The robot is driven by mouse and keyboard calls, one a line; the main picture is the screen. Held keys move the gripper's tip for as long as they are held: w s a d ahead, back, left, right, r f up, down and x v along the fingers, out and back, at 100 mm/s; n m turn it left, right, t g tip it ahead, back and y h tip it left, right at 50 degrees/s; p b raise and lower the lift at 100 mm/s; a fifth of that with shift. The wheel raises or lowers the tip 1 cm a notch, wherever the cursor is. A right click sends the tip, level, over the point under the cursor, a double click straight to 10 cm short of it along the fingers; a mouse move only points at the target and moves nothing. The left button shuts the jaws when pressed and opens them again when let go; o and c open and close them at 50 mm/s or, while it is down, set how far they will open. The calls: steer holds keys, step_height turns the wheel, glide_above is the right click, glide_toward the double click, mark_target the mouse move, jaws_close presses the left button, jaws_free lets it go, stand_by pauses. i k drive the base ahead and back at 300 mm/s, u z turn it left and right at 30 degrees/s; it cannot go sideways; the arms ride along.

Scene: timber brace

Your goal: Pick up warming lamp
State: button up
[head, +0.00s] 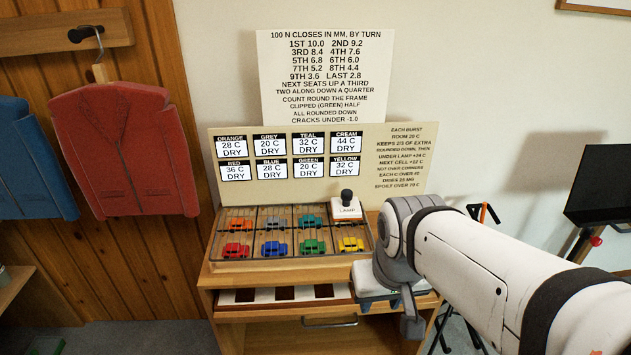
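The warming lamp (347,207) is a small white block with a black knob on top and the word LAMP on its front. It stands upright over the back right cell of a wire-topped rack (213,250) on the wooden bench. Whatever is in that cell is hidden beneath it. My arm comes in from the right, and its bent end is just right of the rack. My gripper (411,318) shows only in part, low beside the bench's right front, apart from the lamp. Its fingers cannot be made out clearly.
Small coloured cars, such as the red car (236,250) and yellow car (350,244), sit in the other cells. A label board (385,170) rises close behind the lamp. A pale device (368,276) is partly behind my arm. A drawer (330,312) is below.

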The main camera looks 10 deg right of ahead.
mark_target(346, 207)
steer(key=z, duration=0.15)
steer(key=i, duration=0.9)
steer(key=u, duration=0.05)
